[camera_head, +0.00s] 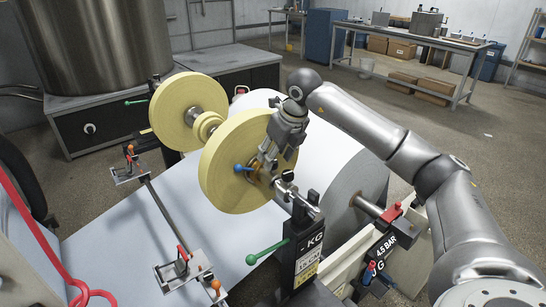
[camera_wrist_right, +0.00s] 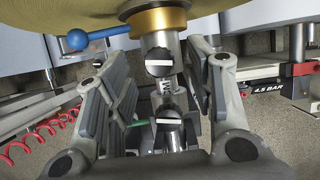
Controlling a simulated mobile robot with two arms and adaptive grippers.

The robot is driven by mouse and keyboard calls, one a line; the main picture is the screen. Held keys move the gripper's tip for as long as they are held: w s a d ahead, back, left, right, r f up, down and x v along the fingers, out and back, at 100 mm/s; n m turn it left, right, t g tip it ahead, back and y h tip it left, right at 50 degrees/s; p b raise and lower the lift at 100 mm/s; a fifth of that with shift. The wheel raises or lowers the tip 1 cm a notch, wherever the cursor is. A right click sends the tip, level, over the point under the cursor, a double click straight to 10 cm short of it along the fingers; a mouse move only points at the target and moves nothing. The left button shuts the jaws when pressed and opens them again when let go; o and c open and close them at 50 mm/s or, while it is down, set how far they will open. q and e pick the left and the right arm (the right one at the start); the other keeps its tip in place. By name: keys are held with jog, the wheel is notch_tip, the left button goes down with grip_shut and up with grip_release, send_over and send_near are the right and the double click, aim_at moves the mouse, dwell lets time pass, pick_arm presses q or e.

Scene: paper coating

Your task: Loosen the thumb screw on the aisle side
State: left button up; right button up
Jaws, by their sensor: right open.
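The yellow roll nearer the aisle (camera_head: 228,170) sits on a shaft above the white web. A brass collar (camera_wrist_right: 158,21) is against its face, with a blue ball-ended lever (camera_wrist_right: 79,39) pointing left; the lever also shows in the head view (camera_head: 240,168). Along the metal shaft, two dark round heads with white bars (camera_wrist_right: 158,62) show; I cannot tell which part is the thumb screw. My right gripper (camera_head: 268,160) is open at the roll's aisle side. In the right wrist view its fingers (camera_wrist_right: 162,88) stand either side of the shaft, apart from it. My left gripper is not in view.
A black post (camera_head: 300,250) with a green-knobbed lever (camera_head: 266,252) stands just below the gripper. A second yellow roll (camera_head: 185,112) is behind. A large white roll (camera_head: 340,165) lies close under my arm. A red clamp (camera_head: 390,212) is at right. The aisle floor (camera_head: 480,150) is clear.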

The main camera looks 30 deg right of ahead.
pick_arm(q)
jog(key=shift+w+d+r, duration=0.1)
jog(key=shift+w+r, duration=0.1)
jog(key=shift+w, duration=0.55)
pick_arm(e)
jog(key=shift+x, duration=1.1)
jog(key=c, duration=1)
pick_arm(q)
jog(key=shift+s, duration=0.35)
